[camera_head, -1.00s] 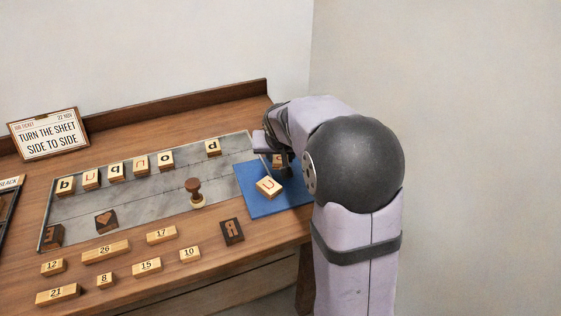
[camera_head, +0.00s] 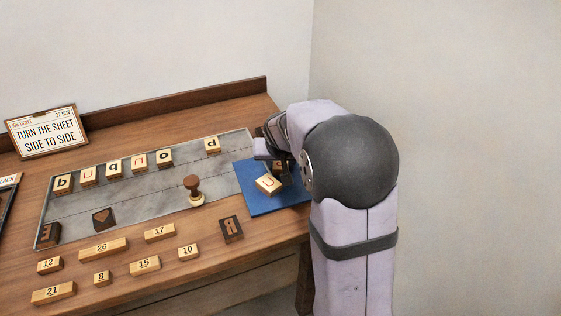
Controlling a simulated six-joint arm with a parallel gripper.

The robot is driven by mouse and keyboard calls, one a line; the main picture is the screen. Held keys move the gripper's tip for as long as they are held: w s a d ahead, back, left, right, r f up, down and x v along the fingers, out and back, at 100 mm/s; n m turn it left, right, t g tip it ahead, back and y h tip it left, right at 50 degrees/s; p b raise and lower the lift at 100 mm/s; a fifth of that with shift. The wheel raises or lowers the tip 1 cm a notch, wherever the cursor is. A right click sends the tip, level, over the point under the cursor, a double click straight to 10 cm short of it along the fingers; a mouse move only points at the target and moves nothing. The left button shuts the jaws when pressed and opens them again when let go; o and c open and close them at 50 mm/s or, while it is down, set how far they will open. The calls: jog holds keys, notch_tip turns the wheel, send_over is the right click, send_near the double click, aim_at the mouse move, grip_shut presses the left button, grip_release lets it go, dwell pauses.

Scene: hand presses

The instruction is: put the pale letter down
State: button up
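Two pale wooden letter blocks show at the blue mat (camera_head: 262,209). One block (camera_head: 268,184) lies on the mat with a curved U-like letter facing up. The other block (camera_head: 278,166) is just behind it, mostly hidden by my gripper (camera_head: 281,163). My gripper points down over the mat's back part. Its fingertips are small and partly covered by my own wrist, so I cannot tell whether they are open or shut on the partly hidden block.
A grey metal plate (camera_head: 140,199) left of the mat holds a row of pale letter blocks (camera_head: 139,163), a knobbed stamp (camera_head: 193,189) and dark blocks (camera_head: 103,218). Numbered pieces (camera_head: 103,249) and a dark R block (camera_head: 231,229) lie in front. A job ticket (camera_head: 47,132) stands at the back left.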

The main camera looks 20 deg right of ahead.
jog(key=shift+o, duration=0.9)
jog(key=shift+a+r, duration=0.1)
jog(key=shift+w+r, duration=0.1)
jog(key=shift+w+r+p, duration=0.1)
jog(key=shift+r+p, duration=0.4)
jog(key=shift+p, duration=0.15)
jog(key=shift+a+r, duration=0.1)
jog(key=shift+r, duration=0.25)
jog(key=v, duration=1.1)
jog(key=shift+s, duration=0.45)
